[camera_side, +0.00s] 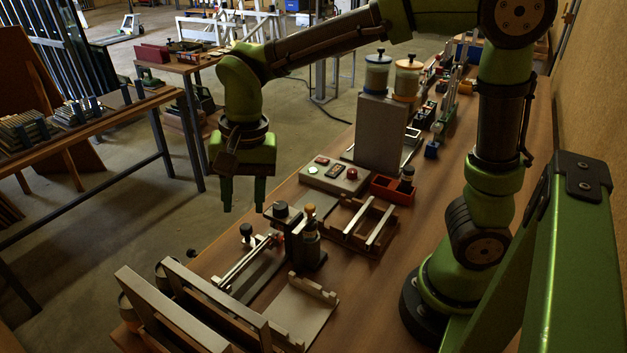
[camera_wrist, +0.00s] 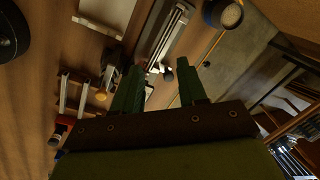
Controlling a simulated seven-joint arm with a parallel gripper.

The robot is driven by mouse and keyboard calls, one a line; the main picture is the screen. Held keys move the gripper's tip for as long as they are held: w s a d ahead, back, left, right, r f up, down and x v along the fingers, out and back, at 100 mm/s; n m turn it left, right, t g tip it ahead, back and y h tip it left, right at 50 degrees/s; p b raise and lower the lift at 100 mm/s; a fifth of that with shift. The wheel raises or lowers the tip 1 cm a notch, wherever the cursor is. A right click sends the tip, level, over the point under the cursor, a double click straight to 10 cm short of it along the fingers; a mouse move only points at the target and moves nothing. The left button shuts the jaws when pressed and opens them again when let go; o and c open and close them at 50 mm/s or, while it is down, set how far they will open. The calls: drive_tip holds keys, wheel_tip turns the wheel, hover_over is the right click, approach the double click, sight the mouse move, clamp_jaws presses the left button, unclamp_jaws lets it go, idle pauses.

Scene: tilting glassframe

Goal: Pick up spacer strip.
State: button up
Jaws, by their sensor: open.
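My gripper (camera_side: 243,206) hangs pointing down, open and empty, in the air left of the bench fixtures. In the wrist view its two green fingers (camera_wrist: 160,90) are spread apart. Two pale strips (camera_side: 381,222) lie across a small wooden rack (camera_side: 347,238) on the bench, right of and apart from my gripper. They also show at the left of the wrist view (camera_wrist: 63,94). A long thin metal bar (camera_side: 245,262) lies on a dark fixture below my gripper; it also shows in the wrist view (camera_wrist: 166,38). I cannot tell for certain which is the spacer strip.
A dark clamp block with knobs (camera_side: 307,247) stands beside the fixture. Long frame rails (camera_side: 215,306) and a pale plate (camera_side: 301,309) lie in front. Behind are a button box (camera_side: 335,175), a red bin (camera_side: 392,189) and an upright grey panel (camera_side: 381,134).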

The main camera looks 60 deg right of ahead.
drive_tip(key=w+a+m+h, duration=0.1)
drive_tip(key=w+m, duration=0.2)
drive_tip(key=m, duration=0.3)
drive_tip(key=m+g, duration=0.1)
drive_tip(key=m, duration=0.1)
hover_over(242, 264)
wheel_tip(242, 264, down, 11)
drive_tip(key=shift+f, duration=2.65)
clamp_jaws()
